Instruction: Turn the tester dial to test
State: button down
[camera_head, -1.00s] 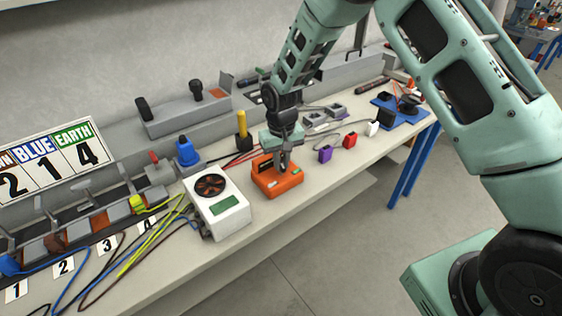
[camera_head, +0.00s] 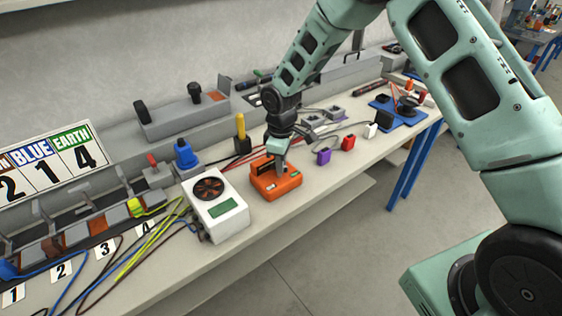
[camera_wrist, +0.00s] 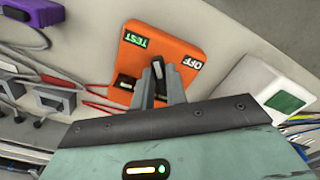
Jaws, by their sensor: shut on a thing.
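The orange tester (camera_head: 284,190) stands on the bench, right of the white meter box. In the wrist view its orange top (camera_wrist: 172,36) shows a green TEST label (camera_wrist: 136,40) at left and a black-and-white OFF label (camera_wrist: 192,62) at right. My gripper (camera_head: 281,169) is above the tester with its fingers down on its top. In the wrist view my gripper (camera_wrist: 161,80) is shut on the dark dial (camera_wrist: 158,69), whose tip shows between the fingers. The fingers hide most of the dial, so I cannot tell exactly which label it points to.
The white box (camera_head: 222,222) with a fan and green screen stands close left of the tester. Loose cables (camera_head: 160,232) lie at left. The bench front is clear.

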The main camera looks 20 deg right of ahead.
jog(key=shift+w+n, duration=0.1)
jog(key=shift+n, duration=0.7)
jog(key=c, duration=1.4)
grip_release()
notch_tip(320, 180, up, 18)
jog(key=b, duration=0.2)
jog(key=shift+f, duration=0.25)
